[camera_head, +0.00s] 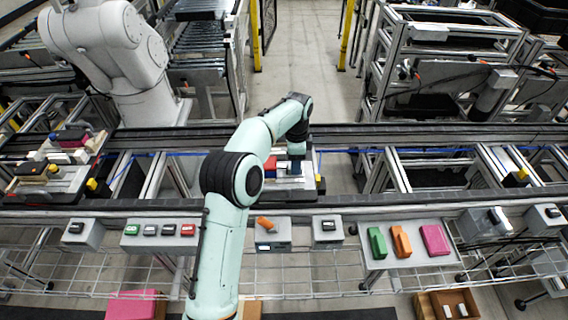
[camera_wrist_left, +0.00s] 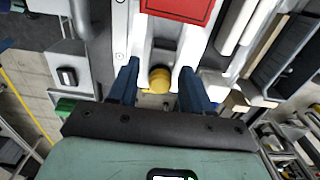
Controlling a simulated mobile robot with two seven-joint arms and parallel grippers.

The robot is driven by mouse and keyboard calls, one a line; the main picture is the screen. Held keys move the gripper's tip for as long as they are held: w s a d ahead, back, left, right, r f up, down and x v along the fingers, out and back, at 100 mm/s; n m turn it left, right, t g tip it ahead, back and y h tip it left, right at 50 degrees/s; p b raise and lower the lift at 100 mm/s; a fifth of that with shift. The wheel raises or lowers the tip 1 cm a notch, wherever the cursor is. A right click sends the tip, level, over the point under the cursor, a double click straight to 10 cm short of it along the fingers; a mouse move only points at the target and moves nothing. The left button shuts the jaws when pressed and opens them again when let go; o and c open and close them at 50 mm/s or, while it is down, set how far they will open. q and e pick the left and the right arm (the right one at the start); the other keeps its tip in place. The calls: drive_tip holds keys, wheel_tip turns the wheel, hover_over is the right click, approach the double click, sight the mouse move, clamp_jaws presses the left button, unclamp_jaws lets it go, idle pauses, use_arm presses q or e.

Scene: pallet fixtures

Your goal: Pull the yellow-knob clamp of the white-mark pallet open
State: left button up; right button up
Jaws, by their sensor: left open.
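The yellow knob (camera_wrist_left: 159,80) of a clamp shows in the left wrist view, between the two blue fingers of my left gripper (camera_wrist_left: 159,72). The fingers are apart, one on each side of the knob, with gaps visible. Whether they are level with the knob in depth, I cannot tell. In the head view my left gripper (camera_head: 297,158) reaches down over the middle pallet (camera_head: 265,196) on the conveyor. My arm hides part of this pallet, and I cannot make out its white mark. My right gripper is not in view.
A red block (camera_wrist_left: 180,8) lies just beyond the knob in the wrist view. Another loaded pallet (camera_head: 22,199) stands at the left on the conveyor. Button boxes (camera_head: 160,243) and a tray with coloured blocks (camera_head: 447,258) line the front. The conveyor right of the middle pallet is clear.

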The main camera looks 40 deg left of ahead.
use_arm(q)
drive_tip(key=shift+w+r+p, duration=0.15)
drive_tip(key=shift+r+p, duration=0.55)
drive_tip(key=shift+r, duration=1.2)
drive_tip(key=shift+w+r, duration=0.1)
drive_tip(key=shift+r, duration=0.7)
drive_tip(key=shift+s+r, duration=0.2)
drive_tip(key=shift+r, duration=0.35)
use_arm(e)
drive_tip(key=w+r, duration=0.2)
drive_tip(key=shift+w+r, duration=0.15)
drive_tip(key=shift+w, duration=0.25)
